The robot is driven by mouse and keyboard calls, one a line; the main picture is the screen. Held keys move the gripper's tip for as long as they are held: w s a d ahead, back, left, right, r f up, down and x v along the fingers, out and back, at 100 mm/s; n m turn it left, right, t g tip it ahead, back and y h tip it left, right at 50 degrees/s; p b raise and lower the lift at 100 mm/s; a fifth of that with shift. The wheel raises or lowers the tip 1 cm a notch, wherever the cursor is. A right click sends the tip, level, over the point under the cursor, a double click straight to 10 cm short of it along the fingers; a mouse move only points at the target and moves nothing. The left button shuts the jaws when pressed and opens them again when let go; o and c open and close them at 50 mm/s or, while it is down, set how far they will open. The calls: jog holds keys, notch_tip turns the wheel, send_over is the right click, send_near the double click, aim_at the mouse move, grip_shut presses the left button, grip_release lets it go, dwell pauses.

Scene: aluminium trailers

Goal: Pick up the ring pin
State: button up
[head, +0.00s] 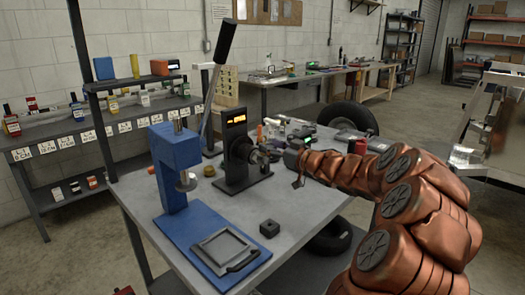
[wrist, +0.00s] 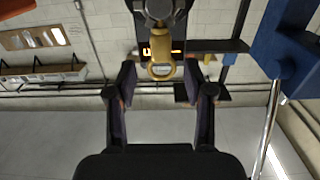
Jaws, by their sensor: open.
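The ring pin (wrist: 160,66) is a gold-yellow pin with a ring at its end. In the wrist view it points towards my gripper from a dark holder (wrist: 160,12) at the top. My gripper (wrist: 160,83) is open. Its two dark fingers are left and right of the ring, with visible gaps on both sides. In the head view my gripper (head: 265,154) is just right of the black stand with an orange display (head: 236,125). The ring pin cannot be made out there, as my gripper and the stand crowd that spot.
A blue press (head: 178,160) stands left of the black stand on the grey table (head: 300,236). A grey frame (head: 222,250) lies on its base, and a small dark block (head: 269,228) sits near the front. Several small items and tools (head: 297,132) lie behind my gripper.

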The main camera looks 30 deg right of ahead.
aim_at(263, 143)
jog(key=shift+x, duration=1.95)
jog(key=shift+f, duration=0.1)
grip_shut()
